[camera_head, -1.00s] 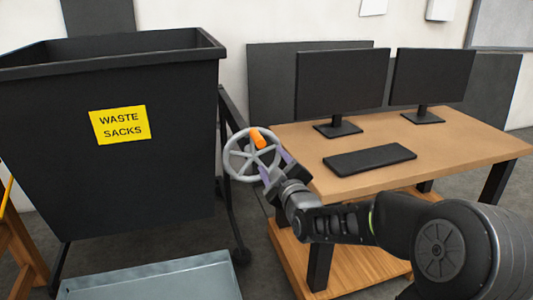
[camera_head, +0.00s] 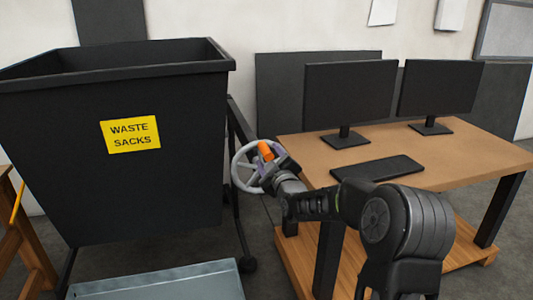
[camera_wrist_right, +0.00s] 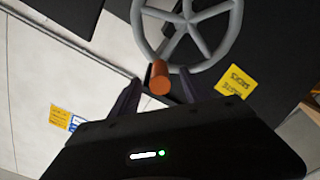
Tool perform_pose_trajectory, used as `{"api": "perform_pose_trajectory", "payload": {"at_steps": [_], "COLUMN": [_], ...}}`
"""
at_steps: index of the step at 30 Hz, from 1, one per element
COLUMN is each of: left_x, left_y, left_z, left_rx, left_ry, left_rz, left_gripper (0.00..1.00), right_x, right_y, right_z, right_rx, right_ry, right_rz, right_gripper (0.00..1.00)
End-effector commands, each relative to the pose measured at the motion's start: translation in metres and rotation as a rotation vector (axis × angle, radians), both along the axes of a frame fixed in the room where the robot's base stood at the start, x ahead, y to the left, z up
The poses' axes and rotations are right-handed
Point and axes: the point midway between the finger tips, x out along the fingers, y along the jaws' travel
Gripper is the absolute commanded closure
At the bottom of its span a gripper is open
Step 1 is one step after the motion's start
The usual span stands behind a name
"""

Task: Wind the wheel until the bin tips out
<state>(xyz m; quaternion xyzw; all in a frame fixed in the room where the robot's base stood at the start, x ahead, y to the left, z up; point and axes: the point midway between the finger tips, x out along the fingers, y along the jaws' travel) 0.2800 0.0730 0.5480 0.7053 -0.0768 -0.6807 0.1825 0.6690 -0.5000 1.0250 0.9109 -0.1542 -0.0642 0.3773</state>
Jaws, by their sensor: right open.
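The black bin (camera_head: 90,170) with a yellow WASTE SACKS label stands upright at the left of the head view. A grey spoked wheel (camera_head: 236,172) with an orange handle (camera_head: 265,151) is at the bin's right side. My right gripper (camera_head: 269,157) is at the wheel, with its fingers around the orange handle. In the right wrist view, the handle (camera_wrist_right: 160,78) lies between the two open fingers of my right gripper (camera_wrist_right: 157,92), and the wheel (camera_wrist_right: 187,30) is behind it. My left gripper is not in view.
A wooden desk (camera_head: 440,155) with two monitors (camera_head: 350,97) and a keyboard (camera_head: 377,168) stands at the right. A grey metal tray (camera_head: 160,284) lies in front of the bin. A wooden frame (camera_head: 28,245) is at the far left.

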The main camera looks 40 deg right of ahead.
Motion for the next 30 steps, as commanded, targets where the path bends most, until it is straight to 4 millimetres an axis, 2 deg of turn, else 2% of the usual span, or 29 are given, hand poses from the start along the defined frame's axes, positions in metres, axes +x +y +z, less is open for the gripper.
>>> {"api": "perform_pose_trajectory", "payload": {"at_steps": [3,9,21,30], "left_x": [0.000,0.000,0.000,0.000], "left_y": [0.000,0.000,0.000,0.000], "left_z": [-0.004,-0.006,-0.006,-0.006], "left_rx": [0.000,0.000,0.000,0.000], "left_ry": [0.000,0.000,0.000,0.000], "left_rz": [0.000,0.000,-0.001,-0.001], "left_gripper": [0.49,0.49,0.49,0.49], "right_x": [0.014,0.028,0.033,0.032], "right_y": [-0.005,-0.010,-0.011,-0.011], "right_z": [-0.001,-0.001,0.000,0.000], "right_rx": [0.000,0.000,0.000,0.000], "right_ry": [-0.001,0.000,-0.001,-0.001], "right_rz": [0.000,0.000,-0.001,-0.001], "right_gripper": [0.45,0.45,0.45,0.68]}}
